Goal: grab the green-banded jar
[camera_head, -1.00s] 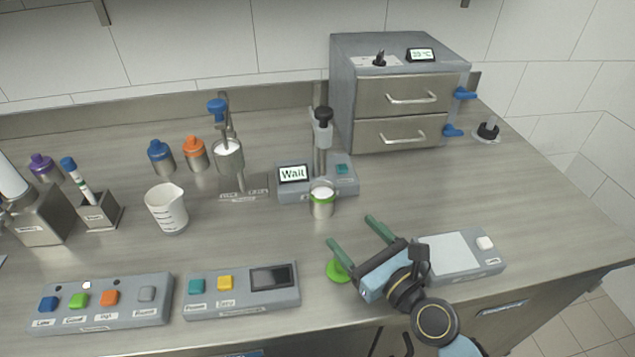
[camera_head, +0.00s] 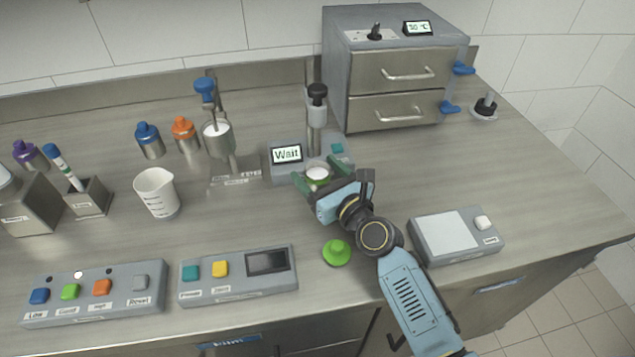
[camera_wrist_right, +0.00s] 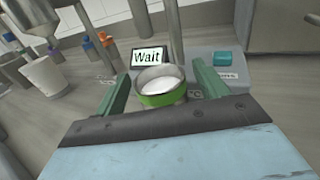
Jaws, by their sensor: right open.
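The green-banded jar (camera_head: 318,175) stands in front of the dispenser post, with white contents at its top. My right gripper (camera_head: 318,168) is open around it, one green finger on each side. In the right wrist view the jar (camera_wrist_right: 161,88) sits between the two fingers (camera_wrist_right: 160,90), with a visible gap on the left side and a smaller one on the right. The jar's lower part is hidden by the gripper in the head view. My left gripper is not in view.
The dispenser with its "Wait" display (camera_head: 287,154) stands directly behind the jar. A green lid (camera_head: 337,252) lies on the bench in front. A white beaker (camera_head: 157,192) and a scale (camera_head: 456,236) stand apart to either side. A drawer cabinet (camera_head: 400,75) is behind.

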